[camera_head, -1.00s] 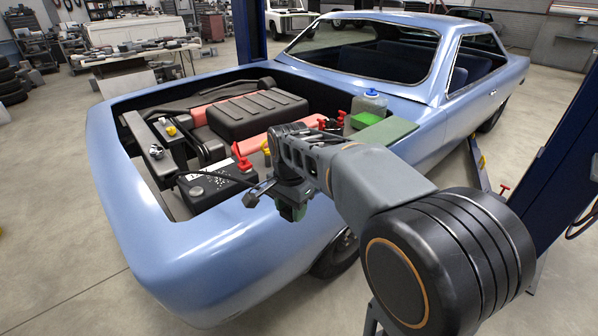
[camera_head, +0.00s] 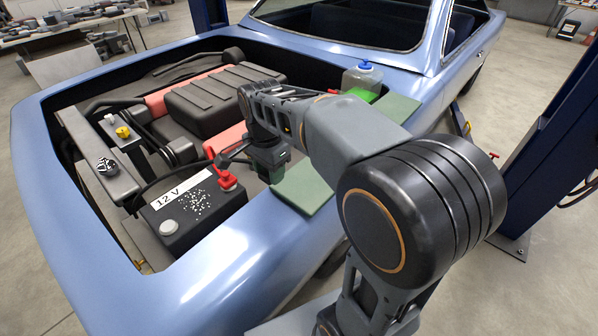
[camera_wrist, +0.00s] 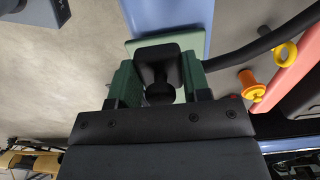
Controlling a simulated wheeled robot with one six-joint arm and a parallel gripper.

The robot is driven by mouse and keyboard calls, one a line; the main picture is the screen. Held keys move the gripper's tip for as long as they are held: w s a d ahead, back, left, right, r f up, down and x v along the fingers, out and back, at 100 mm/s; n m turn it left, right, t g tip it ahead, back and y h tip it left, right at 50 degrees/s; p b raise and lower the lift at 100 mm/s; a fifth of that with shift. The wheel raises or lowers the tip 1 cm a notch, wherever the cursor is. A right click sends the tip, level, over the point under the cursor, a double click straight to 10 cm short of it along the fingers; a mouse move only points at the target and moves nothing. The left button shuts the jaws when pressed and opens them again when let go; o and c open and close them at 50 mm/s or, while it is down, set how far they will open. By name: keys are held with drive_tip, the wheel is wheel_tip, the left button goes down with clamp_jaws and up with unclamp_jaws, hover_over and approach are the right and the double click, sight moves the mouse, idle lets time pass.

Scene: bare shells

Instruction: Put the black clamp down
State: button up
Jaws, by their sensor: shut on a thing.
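My gripper (camera_head: 272,172) points down beside the front green pad (camera_head: 308,188) on the car's near fender. In the wrist view its two green fingers (camera_wrist: 158,84) are shut on the black clamp (camera_wrist: 158,55). The clamp's blocky black end and rounder lower part show between the fingers. Behind it lie the pale green pad (camera_wrist: 134,46) and blue fender.
The 12 V battery (camera_head: 190,212) stands left of my gripper, with a red clamp (camera_head: 226,180) at its corner. A second green pad (camera_head: 392,112) lies farther back on the fender, near the bottle of green fluid (camera_head: 362,78). Part of the front pad is bare.

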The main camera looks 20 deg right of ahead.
drive_tip(key=w+d+f+p, duration=0.1)
drive_tip(key=w+d+f, duration=0.2)
drive_tip(key=d, duration=0.4)
hover_over(306, 184)
drive_tip(key=f, duration=0.5)
drive_tip(key=shift+s+a+f, duration=0.2)
drive_tip(key=shift+a+f, duration=0.15)
drive_tip(key=shift+a, duration=0.05)
drive_tip(key=f, duration=0.2)
drive_tip(key=shift+w+d+f+p, duration=0.15)
drive_tip(key=shift+d+f+p, duration=0.15)
drive_tip(key=shift+d+f, duration=0.1)
drive_tip(key=shift+f, duration=0.65)
drive_tip(key=shift+f, duration=0.15)
drive_tip(key=o, duration=0.9)
